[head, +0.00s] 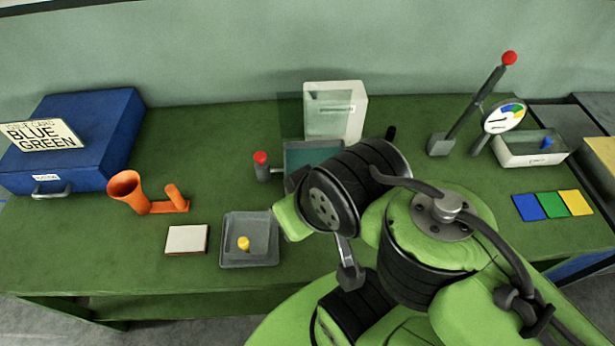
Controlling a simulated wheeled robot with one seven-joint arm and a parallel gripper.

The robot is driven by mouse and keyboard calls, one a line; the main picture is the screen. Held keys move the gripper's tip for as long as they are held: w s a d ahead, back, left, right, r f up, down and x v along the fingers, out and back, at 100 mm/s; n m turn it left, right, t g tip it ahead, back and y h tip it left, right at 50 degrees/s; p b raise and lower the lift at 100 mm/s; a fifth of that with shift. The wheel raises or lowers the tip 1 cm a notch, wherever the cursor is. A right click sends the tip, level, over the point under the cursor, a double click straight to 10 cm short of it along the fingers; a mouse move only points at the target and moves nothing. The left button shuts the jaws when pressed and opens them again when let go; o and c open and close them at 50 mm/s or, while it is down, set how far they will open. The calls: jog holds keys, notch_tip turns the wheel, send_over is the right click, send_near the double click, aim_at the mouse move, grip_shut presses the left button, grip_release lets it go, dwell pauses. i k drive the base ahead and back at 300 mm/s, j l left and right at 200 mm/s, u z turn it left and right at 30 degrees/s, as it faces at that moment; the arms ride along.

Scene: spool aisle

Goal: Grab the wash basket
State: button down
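Nothing in the head view is clearly marked as the wash basket. A shallow grey square tray (232,262) sits near the table's front edge, with a small yellow peg (244,243) in it. Behind it is a grey bin with a teal inside (305,153), partly hidden by my arm. A red-topped grey post (262,166) stands at the bin's left side. My arm is folded over the middle and right of the table. I cannot make out my gripper's fingers, and none are seen touching an object.
On the green table (215,150) are a blue case (105,130), orange holder (127,190), white pad (187,239) and pale, clear-fronted box (352,115). At right are a red-tipped lever (480,105), dial (503,118), white bin (520,158) and coloured cards (552,204).

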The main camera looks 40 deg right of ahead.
aim_at(249, 233)
jog(key=k+u, duration=0.1)
jog(key=u, duration=0.35)
jog(key=k+j+u, duration=0.1)
jog(key=u, duration=0.35)
jog(key=j+u, duration=0.15)
jog(key=u, duration=0.3)
jog(key=k+j, duration=0.05)
